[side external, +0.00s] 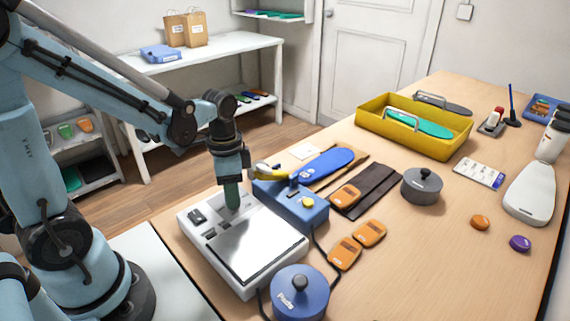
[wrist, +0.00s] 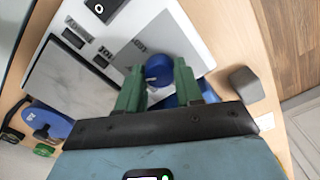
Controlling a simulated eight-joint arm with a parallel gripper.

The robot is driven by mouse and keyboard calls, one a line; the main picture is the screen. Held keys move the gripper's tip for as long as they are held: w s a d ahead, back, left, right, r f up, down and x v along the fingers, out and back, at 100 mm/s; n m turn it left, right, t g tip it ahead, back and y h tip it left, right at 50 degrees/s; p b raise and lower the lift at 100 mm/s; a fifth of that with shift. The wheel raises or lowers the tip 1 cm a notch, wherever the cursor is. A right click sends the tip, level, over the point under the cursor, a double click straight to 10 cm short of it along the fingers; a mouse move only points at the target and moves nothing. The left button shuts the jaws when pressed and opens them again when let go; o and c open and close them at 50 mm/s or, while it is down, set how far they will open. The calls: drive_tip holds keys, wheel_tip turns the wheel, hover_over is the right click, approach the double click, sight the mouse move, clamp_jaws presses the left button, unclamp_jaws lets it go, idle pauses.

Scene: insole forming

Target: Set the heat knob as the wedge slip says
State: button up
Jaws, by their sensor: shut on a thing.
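The white heater unit (side external: 205,250) with a grey plate stands at the table's near left edge; it also shows in the wrist view (wrist: 195,32). The round blue knob (wrist: 158,70) sits on its panel beside dark printed labels, too blurred to read surely. My gripper (side external: 232,197) is down at the panel. In the wrist view my gripper (wrist: 158,82) has its green fingers on either side of the knob, shut on it. The knob's setting cannot be read. A small pale paper (side external: 305,152) lies behind the blue insole; I cannot tell if it is the wedge slip.
A blue box with a yellow button (side external: 290,203) stands close right of the heater. A blue lidded pot (side external: 300,298) stands in front. Several orange pads (side external: 344,253), a grey pot (side external: 421,187) and a yellow tray (side external: 365,121) lie farther right. The right-hand tabletop has free room.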

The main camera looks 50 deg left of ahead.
idle(0.4)
drive_tip(key=o, duration=1)
drive_tip(key=shift+o, duration=0.2)
drive_tip(key=shift+r, duration=0.1)
wheel_tip(320, 180, up, 12)
drive_tip(key=d+f+n+t, duration=0.1)
drive_tip(key=n+t, duration=0.1)
drive_tip(key=d+f+n+t, duration=0.1)
drive_tip(key=n+t, duration=0.1)
drive_tip(key=d+f+n+t, duration=0.1)
drive_tip(key=d+t, duration=0.1)
drive_tip(key=t, duration=0.1)
drive_tip(key=shift+s+f+n, duration=0.1)
drive_tip(key=shift+s+n, duration=0.3)
